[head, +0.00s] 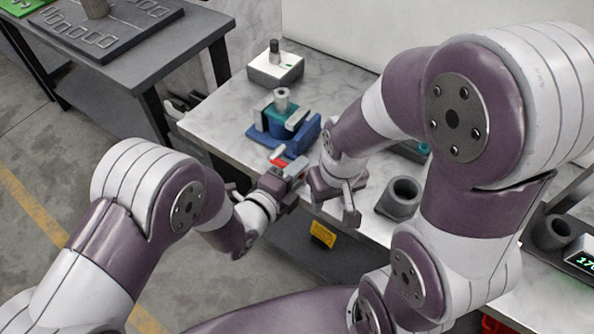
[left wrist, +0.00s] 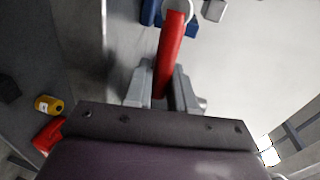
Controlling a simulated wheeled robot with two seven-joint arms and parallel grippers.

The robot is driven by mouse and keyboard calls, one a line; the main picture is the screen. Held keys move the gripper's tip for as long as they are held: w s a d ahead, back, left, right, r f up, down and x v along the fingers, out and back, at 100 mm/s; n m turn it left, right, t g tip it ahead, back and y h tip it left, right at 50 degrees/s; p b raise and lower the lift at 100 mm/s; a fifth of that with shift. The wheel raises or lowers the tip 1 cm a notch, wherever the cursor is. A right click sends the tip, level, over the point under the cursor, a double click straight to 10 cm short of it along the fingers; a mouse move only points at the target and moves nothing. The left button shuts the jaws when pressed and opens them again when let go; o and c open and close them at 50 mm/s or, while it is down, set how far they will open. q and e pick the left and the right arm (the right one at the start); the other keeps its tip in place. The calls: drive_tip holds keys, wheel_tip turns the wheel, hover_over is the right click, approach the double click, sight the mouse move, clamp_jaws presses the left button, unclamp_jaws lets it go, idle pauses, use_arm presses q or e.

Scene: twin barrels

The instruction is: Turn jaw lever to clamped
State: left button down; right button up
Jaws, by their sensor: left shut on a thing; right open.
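A blue vise (head: 295,135) with teal and grey jaws stands on the marble-topped table, and a grey hollow cylinder (head: 282,99) stands upright between its jaws. The red jaw lever (head: 279,154) sticks out from the vise toward the table's front edge. In the left wrist view the lever (left wrist: 171,45) runs from the vise at the top down between the fingers. My left gripper (head: 287,168) is shut on the lever; the gripped end is partly hidden. My right gripper (head: 335,198) is open and empty, just right of the left one, near the front edge.
A white block with a dark post (head: 275,66) stands behind the vise. A dark grey hollow cylinder (head: 399,198) stands right of my right gripper. Another (head: 553,231) is far right beside a green display. My right arm covers much of the table's right part.

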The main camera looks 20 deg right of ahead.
use_arm(q)
drive_tip(key=shift+f, duration=0.1)
drive_tip(key=c, duration=1.1)
unclamp_jaws()
drive_tip(key=v, duration=1.2)
drive_tip(key=shift+s+a, duration=0.25)
